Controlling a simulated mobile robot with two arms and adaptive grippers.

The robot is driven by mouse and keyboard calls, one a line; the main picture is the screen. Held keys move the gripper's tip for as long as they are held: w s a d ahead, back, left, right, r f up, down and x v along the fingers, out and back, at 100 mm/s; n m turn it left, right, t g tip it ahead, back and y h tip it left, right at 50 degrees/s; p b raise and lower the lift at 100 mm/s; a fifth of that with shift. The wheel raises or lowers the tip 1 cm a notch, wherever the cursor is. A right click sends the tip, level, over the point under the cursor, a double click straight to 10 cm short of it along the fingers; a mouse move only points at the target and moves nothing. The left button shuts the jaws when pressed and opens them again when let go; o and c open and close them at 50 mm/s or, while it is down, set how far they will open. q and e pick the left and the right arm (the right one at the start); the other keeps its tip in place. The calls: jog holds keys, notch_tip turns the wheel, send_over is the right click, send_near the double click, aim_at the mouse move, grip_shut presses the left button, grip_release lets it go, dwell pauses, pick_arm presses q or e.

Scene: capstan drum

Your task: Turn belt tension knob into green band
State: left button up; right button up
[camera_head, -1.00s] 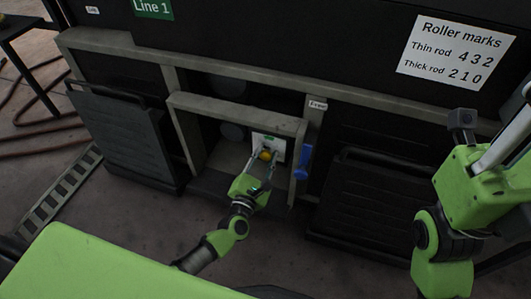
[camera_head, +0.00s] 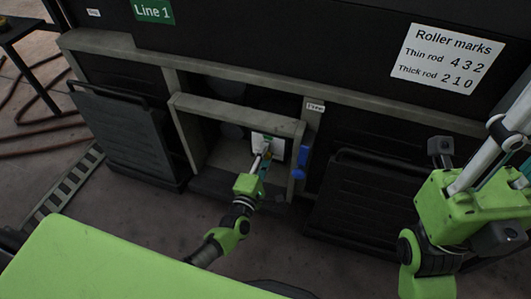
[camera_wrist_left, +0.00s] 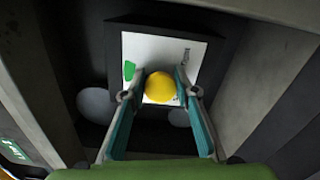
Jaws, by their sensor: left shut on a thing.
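The yellow belt tension knob (camera_wrist_left: 160,88) sits on a white plate (camera_wrist_left: 146,50) inside a recess of the dark machine. A green band (camera_wrist_left: 129,71) shows on the plate to the left of the knob in the wrist view. My left gripper (camera_wrist_left: 160,92) is shut on the knob, with one finger on each side of it. In the head view the left gripper (camera_head: 262,158) reaches into the recess and its fingers mostly hide the knob; the plate (camera_head: 277,150) shows behind. No pointer on the knob can be made out. My right gripper is not clearly in view.
A grey frame (camera_head: 235,107) surrounds the recess, with a blue handle (camera_head: 300,162) at its right side. Dark panels stand left (camera_head: 125,135) and right (camera_head: 365,200). A sign with roller marks (camera_head: 447,58) hangs above. My right arm (camera_head: 465,205) is at the right.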

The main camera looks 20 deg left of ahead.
pick_arm(q)
jog(key=shift+m, duration=0.5)
jog(key=o, duration=1.1)
jog(key=shift+s, duration=0.1)
jog(key=s, duration=1.2)
jog(key=shift+a, duration=0.2)
